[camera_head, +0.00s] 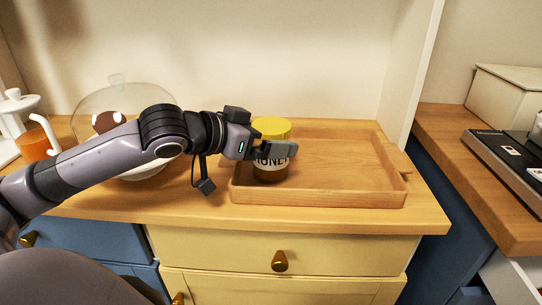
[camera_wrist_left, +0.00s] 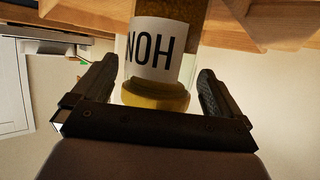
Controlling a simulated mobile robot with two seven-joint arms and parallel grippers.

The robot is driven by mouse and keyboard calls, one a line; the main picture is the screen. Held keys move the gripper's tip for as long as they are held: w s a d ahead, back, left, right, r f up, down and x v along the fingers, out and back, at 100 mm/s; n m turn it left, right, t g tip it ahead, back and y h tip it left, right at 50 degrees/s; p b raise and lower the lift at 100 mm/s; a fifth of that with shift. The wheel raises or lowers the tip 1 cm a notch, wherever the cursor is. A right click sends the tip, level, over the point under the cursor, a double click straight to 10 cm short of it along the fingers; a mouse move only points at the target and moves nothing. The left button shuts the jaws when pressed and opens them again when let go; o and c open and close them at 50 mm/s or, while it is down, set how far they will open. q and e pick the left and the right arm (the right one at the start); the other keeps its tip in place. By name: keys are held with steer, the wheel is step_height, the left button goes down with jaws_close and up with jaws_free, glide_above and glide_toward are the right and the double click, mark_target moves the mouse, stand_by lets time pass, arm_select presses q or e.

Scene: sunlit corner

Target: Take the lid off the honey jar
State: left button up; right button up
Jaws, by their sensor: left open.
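The honey jar (camera_head: 270,172) stands upright in the left part of the wooden tray (camera_head: 330,197). It has a yellow lid (camera_head: 271,126) on top and a white label, partly hidden by my gripper. My left gripper (camera_head: 282,150) is open, reaching across the front of the jar at the height of the label's top. In the left wrist view, which is upside down, the jar (camera_wrist_left: 152,45) and its yellow lid (camera_wrist_left: 155,95) show between the two spread fingers (camera_wrist_left: 155,90). Small gaps show beside the lid. My right gripper is not in view.
A glass dome (camera_head: 115,95) over a dark cake stands left, behind my left arm. An orange mug (camera_head: 36,145) and a white pitcher are at the far left. The tray's right part is empty. A wall panel (camera_head: 412,65) rises right of the tray.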

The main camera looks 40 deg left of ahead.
arm_select(q)
steer(key=shift+w+d+f, duration=0.2)
steer(key=shift+w, duration=0.25)
steer(key=c, duration=1.2)
steer(key=shift+r, duration=0.15)
step_height(320, 180, up, 12)
steer(key=p, duration=0.4)
steer(key=shift+f, duration=0.2)
step_height(320, 180, up, 8)
steer(key=p, duration=0.3)
steer(key=shift+r, duration=0.1)
